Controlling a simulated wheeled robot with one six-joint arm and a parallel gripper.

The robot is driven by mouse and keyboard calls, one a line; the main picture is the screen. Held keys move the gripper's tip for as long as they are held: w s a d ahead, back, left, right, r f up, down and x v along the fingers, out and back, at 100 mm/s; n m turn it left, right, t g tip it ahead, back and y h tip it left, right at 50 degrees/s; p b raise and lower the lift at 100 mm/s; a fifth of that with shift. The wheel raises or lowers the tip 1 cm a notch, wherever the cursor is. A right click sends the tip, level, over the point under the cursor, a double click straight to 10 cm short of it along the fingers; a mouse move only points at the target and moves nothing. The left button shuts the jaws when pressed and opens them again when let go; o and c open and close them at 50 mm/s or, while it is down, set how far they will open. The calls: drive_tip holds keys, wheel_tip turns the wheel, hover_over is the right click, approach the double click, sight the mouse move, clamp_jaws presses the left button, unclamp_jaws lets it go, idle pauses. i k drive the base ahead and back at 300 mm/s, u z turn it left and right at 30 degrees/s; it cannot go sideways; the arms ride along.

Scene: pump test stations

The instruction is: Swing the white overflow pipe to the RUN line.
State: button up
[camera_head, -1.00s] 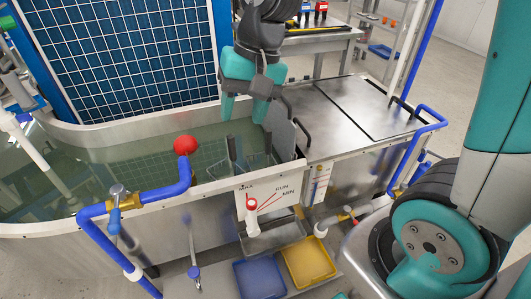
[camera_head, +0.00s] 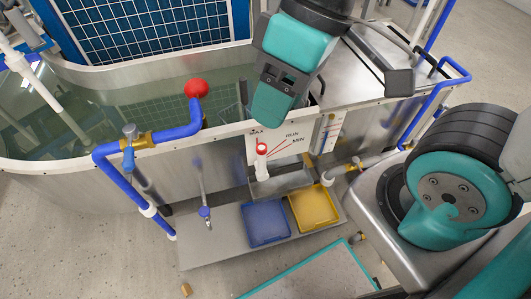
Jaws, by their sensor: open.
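The white overflow pipe (camera_head: 262,168) is short with a red ring at its top. It stands roughly upright in front of the white marked plate (camera_head: 288,149) on the tank's front wall, on the MAX side. Red lines fan out from near it towards the MAX, RUN and MIN labels; the RUN label (camera_head: 292,135) is to its upper right. My gripper (camera_head: 268,112) is open and empty, its teal fingers pointing down above the plate and pipe. It appears apart from the pipe. One finger largely hides the other, so the gap between them is not clear.
A blue tray (camera_head: 265,222) and a yellow tray (camera_head: 313,205) lie on the low shelf. The metal tank cover (camera_head: 375,70) is at right.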

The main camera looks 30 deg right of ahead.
sight(261, 174)
drive_tip(key=k, duration=1.15)
drive_tip(key=u, duration=0.7)
drive_tip(key=i, duration=1.2)
drive_tip(key=z, duration=0.55)
